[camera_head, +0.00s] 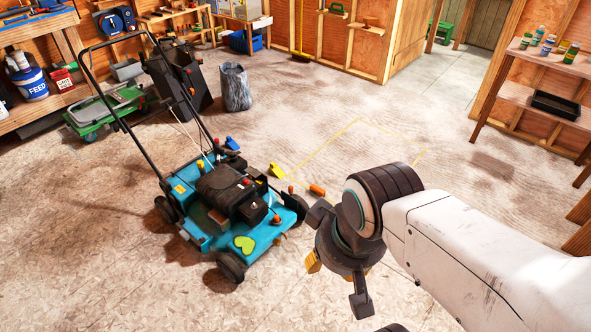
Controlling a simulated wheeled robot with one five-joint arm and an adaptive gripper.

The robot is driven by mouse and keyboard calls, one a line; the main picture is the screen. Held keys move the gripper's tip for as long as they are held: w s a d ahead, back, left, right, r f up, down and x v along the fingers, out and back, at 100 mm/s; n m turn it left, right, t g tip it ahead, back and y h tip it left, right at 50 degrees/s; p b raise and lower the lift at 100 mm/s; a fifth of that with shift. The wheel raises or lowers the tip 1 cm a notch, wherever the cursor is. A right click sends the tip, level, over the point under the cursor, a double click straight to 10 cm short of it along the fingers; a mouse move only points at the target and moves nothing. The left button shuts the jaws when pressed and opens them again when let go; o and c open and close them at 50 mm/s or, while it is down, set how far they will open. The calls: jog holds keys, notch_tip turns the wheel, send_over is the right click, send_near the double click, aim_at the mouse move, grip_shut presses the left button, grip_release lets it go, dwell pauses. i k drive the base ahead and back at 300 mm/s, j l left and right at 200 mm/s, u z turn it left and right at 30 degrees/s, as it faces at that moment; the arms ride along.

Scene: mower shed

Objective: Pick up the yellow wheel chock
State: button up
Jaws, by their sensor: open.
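A small yellow wheel chock (276,171) lies on the floor at the right of the blue mower (215,200), near its rear right side in the picture. My gripper (337,284) hangs in front of and to the right of the mower, pointing down, with its fingers apart. It is nearer the camera than the chock and clear of it. I see nothing held between the fingers. A yellow-orange patch shows at the gripper's left finger, and I take it as part of the gripper.
An orange object (317,190) lies on the floor just right of the chock. A blue object (232,143) sits behind the mower. A yellow floor outline (330,140) marks open floor. A grey bin (235,87) and a shelf (540,95) stand farther back.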

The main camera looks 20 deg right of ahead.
aim_at(275, 170)
jog(key=z, duration=1.7)
jog(key=i+l+z, duration=0.15)
jog(key=i+z, duration=0.25)
jog(key=i+l+z, duration=0.1)
jog(key=i+z, duration=0.25)
jog(key=i+u, duration=0.2)
jog(key=i, duration=0.6)
jog(key=i+l+u, duration=0.2)
jog(key=i, duration=0.6)
jog(key=i+u, duration=0.3)
jog(key=i, duration=0.25)
jog(key=i+u, duration=0.35)
jog(key=i, duration=0.25)
jog(key=i+l+u, duration=0.3)
jog(key=i, duration=0.25)
jog(key=i+j+u, duration=0.25)
jog(key=u, duration=0.15)
jog(key=i+u, duration=0.35)
jog(key=i, duration=0.15)
jog(key=i+u, duration=0.4)
jog(key=i+l+u, duration=0.1)
jog(key=i+u, duration=0.5)
jog(key=i, duration=1.6)
jog(key=i+l+z, duration=0.1)
jog(key=i, duration=1.15)
jog(key=u, duration=1.75)
